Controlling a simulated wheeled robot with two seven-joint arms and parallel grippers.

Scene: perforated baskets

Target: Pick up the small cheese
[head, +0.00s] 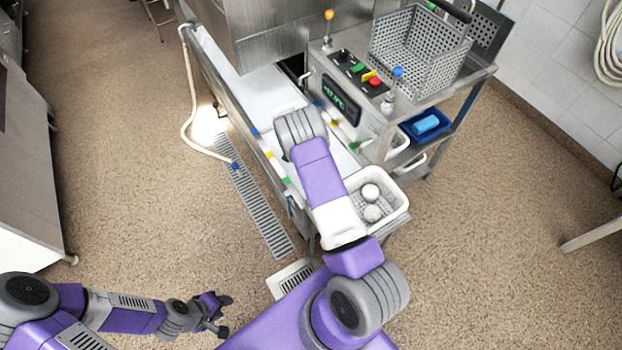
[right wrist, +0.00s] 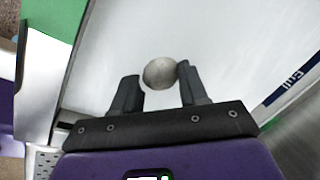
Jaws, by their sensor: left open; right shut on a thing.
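A small cheese (right wrist: 159,73), round and whitish grey, sits between the fingertips of my right gripper (right wrist: 157,78) in the right wrist view. The gripper is shut on it, over the white surface of the conveyor. In the head view my own right arm hides this gripper and the held cheese. My left gripper (head: 217,313) is open and empty at the lower left of the head view, above the floor and far from the cheese.
A white perforated basket (head: 398,213) at the conveyor's near end holds two round white pieces (head: 370,192). A control box (head: 343,100) with buttons stands right of the conveyor (head: 268,93). A metal perforated basket (head: 412,52) stands behind it.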

